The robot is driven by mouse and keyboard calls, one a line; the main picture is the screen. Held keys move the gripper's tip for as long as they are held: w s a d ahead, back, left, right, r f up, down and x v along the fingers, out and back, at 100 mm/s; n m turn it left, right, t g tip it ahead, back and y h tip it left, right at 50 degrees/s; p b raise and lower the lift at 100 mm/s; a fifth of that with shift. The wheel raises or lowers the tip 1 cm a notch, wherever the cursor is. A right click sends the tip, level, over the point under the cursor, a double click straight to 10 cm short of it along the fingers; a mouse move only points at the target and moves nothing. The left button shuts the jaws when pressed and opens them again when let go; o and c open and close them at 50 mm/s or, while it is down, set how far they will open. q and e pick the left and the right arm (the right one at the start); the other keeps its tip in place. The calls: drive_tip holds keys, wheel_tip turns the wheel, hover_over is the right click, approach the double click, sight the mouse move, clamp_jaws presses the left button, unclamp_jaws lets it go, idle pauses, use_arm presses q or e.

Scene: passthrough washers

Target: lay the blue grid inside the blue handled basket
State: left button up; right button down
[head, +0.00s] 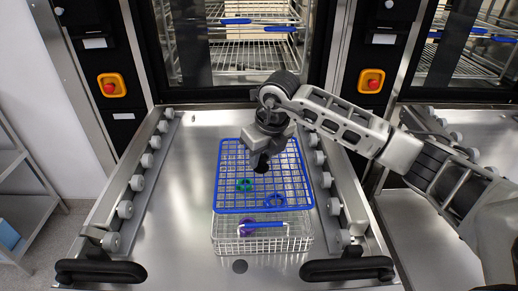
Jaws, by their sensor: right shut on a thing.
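The blue grid (232,204), a wire mesh with a blue rim, lies over the rear and middle of the wire basket (290,242). The basket's front wall and near blue handle (262,225) show in front of the grid's near edge; its far part is hidden under the grid. I cannot tell whether the grid touches the basket or hangs above it. A green ring (244,184) and a blue round item (275,200) show through the mesh. My left gripper is out of view.
The basket stands on a steel table between two roller rails (140,180). Two black handles (100,271) are at the table's front corners. An open washer with a wire rack (250,55) is behind. A purple item (248,227) is in the basket's front. Bare steel lies left of the basket.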

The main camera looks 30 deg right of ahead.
sight(262, 169)
wheel_tip(262, 169, down, 5)
drive_tip(key=b, duration=0.2)
drive_tip(key=shift+b, duration=0.35)
drive_tip(key=shift+w+f+b, duration=0.1)
drive_tip(key=shift+f+b, duration=0.25)
drive_tip(key=shift+f, duration=0.1)
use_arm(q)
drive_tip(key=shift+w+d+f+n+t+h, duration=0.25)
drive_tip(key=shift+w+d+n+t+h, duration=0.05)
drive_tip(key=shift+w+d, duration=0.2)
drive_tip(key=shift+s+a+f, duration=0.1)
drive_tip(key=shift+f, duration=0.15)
use_arm(e)
drive_tip(key=shift+w, duration=0.1)
use_arm(q)
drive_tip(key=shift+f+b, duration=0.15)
drive_tip(key=shift+b, duration=0.15)
use_arm(e)
drive_tip(key=shift+f, duration=0.2)
